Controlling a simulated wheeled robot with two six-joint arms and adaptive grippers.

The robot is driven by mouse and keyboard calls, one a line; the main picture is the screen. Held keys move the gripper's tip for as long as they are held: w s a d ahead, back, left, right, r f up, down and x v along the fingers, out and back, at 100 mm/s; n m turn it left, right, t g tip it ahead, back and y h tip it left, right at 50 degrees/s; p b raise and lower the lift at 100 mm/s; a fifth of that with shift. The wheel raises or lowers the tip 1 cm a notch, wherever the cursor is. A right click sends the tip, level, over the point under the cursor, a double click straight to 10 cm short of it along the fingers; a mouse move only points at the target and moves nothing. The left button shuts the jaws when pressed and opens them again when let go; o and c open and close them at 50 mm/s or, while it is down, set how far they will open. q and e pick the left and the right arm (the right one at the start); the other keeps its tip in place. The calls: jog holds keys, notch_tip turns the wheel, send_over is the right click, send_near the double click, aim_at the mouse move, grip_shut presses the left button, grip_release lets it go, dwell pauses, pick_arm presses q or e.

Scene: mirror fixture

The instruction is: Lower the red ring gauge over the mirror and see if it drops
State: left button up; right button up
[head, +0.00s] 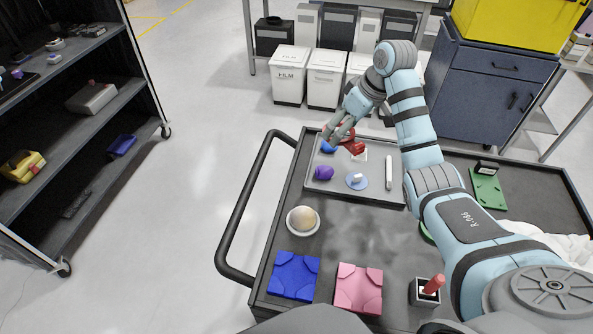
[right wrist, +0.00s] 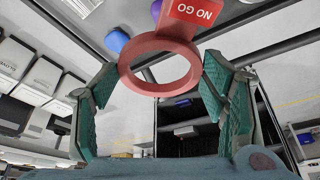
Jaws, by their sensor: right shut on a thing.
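My right gripper (head: 341,134) reaches over the back of the grey tray. It is shut on the red ring gauge (head: 356,147), which is held near the tray's far-left part. In the right wrist view the ring (right wrist: 126,68) sits between the tips of the two green-padded fingers (right wrist: 160,85), its red block marked "NO GO" (right wrist: 195,11) beyond it. A pale blue disc (head: 356,187) with a white piece on top lies in the tray, below the ring in the picture; I cannot tell whether it is the mirror. My left gripper is out of view.
The tray (head: 335,190) also holds a purple piece (head: 323,173), a blue piece (head: 327,147) and a white stick (head: 388,171). In front are a tan ball (head: 303,220) in a dish, a blue block (head: 294,275) and a pink block (head: 358,288). A green board (head: 488,190) lies right.

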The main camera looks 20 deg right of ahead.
jog(key=a+f+n+p, duration=0.1)
jog(key=a+n+p, duration=0.1)
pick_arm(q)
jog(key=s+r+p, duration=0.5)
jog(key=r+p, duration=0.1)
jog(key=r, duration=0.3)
pick_arm(e)
jog(key=n+g+y+b, duration=0.2)
jog(key=n+g+y, duration=0.1)
jog(key=n, duration=0.7)
send_over(302, 217)
jog(key=d, duration=0.1)
jog(key=f, duration=1)
jog(key=shift+w+d+f, duration=0.1)
jog(key=shift+w+d, duration=0.05)
jog(key=shift+w, duration=0.05)
jog(key=f+b, duration=0.1)
jog(key=s+f+b, duration=0.1)
jog(key=b, duration=0.1)
jog(key=shift+d+f, duration=0.1)
jog(key=shift+f, duration=0.35)
jog(key=shift+w+f, duration=0.15)
jog(key=shift+f, duration=0.1)
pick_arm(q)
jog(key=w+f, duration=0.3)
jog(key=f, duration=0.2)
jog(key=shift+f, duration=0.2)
